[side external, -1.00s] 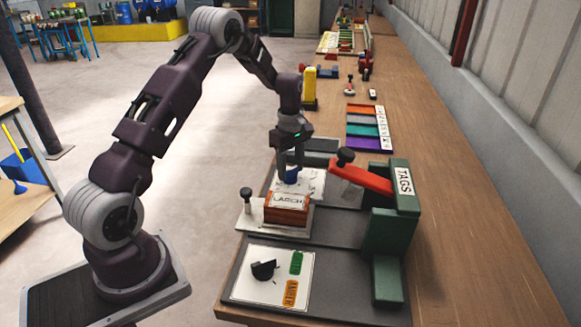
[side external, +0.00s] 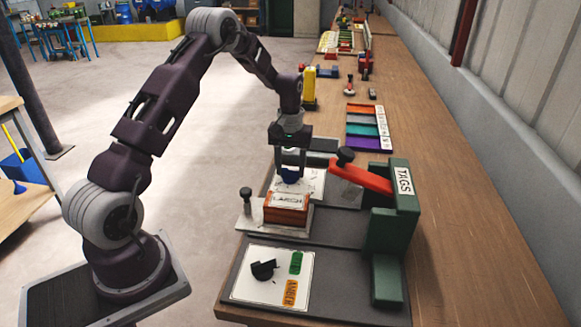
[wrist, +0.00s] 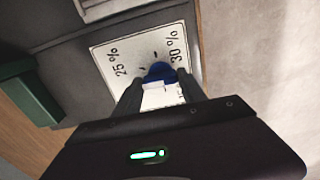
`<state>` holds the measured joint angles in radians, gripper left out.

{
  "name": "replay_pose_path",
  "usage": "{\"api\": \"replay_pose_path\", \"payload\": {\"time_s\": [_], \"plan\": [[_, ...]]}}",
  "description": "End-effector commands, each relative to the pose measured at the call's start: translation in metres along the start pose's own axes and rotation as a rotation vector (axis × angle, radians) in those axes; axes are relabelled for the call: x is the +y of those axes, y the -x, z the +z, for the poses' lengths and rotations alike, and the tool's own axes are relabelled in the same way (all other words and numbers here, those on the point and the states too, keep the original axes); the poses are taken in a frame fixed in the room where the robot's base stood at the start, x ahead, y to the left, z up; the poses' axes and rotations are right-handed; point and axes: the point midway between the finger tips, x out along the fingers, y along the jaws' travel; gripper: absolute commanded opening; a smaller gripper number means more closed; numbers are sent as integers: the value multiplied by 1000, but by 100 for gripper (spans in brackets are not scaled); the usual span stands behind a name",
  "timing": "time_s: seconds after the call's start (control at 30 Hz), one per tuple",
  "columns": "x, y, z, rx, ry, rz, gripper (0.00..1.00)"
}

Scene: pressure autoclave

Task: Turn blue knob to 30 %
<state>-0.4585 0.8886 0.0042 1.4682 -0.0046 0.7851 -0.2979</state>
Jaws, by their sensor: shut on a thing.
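The blue knob (side external: 290,175) stands on a white dial plate (side external: 311,186) behind the orange latch block. My gripper (side external: 290,172) points down over the plate and is shut on the knob. In the wrist view the blue knob (wrist: 160,74) sits between my two fingers (wrist: 160,92), with a white part in front of it. The dial plate (wrist: 105,55) there shows a "25 %" mark at left and a "30 %" mark at upper right. The knob's pointer is hidden, so I cannot tell its setting.
The orange latch block (side external: 286,208) and a black-topped post (side external: 246,200) stand just in front. A green "TAGS" frame (side external: 390,225) with a red lever (side external: 360,178) rises close at right. A black knob (side external: 263,270) is on the nearest plate. Coloured trays (side external: 370,130) lie farther back.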

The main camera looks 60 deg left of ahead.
Motion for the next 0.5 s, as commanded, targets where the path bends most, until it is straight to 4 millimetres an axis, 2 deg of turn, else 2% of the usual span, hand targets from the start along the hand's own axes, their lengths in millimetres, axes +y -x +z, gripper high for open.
{"api": "replay_pose_path", "payload": {"time_s": [0.5], "plan": [[0, 2, 0, 3, -488, 1, 8]]}}
